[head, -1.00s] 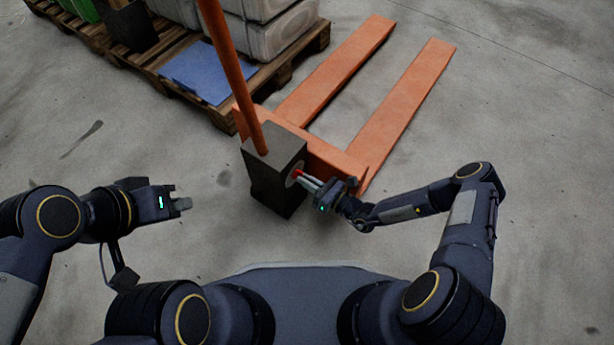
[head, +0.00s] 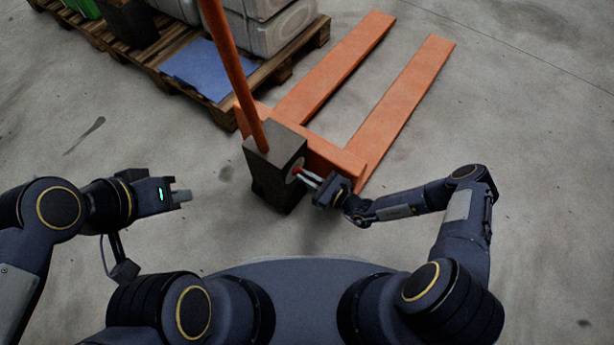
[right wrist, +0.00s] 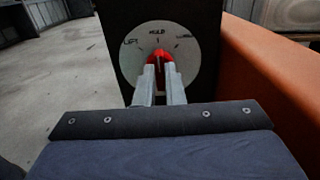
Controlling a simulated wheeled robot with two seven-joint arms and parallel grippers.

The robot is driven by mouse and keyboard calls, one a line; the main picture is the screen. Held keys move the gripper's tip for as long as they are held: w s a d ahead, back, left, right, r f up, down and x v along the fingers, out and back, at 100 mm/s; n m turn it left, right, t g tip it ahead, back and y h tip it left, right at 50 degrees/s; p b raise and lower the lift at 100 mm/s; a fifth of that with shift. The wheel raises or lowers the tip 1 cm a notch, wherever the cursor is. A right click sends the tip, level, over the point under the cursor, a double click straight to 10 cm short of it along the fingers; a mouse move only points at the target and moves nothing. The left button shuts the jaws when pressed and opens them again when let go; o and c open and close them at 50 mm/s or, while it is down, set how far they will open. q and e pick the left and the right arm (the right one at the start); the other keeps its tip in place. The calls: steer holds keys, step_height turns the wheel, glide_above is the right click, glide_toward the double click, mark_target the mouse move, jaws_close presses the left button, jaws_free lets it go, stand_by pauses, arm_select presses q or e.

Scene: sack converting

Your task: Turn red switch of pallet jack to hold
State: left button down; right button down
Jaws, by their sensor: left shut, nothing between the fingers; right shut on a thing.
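The pallet jack has a dark box (head: 276,175) at the foot of its orange handle (head: 233,75). On the box's side is a pale round dial (right wrist: 130,68) marked LIFT at the left, HOLD at the top and a partly legible word at the right. The red switch (right wrist: 168,68) sits at the dial's middle, its tip pointing up about at the HOLD mark. My right gripper (right wrist: 160,82) is shut on the red switch, which also shows in the head view (head: 297,171). My left gripper (head: 183,196) is shut and empty, left of the box and apart from it.
Two orange forks (head: 400,105) reach away to the upper right. A wooden pallet (head: 222,112) with pale sacks (head: 275,30) and a blue sheet (head: 210,70) stands at the upper left. The concrete floor at right is clear.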

steer(key=c, duration=1.5)
jaws_free()
steer(key=p+v, duration=0.2)
steer(key=v, duration=0.6)
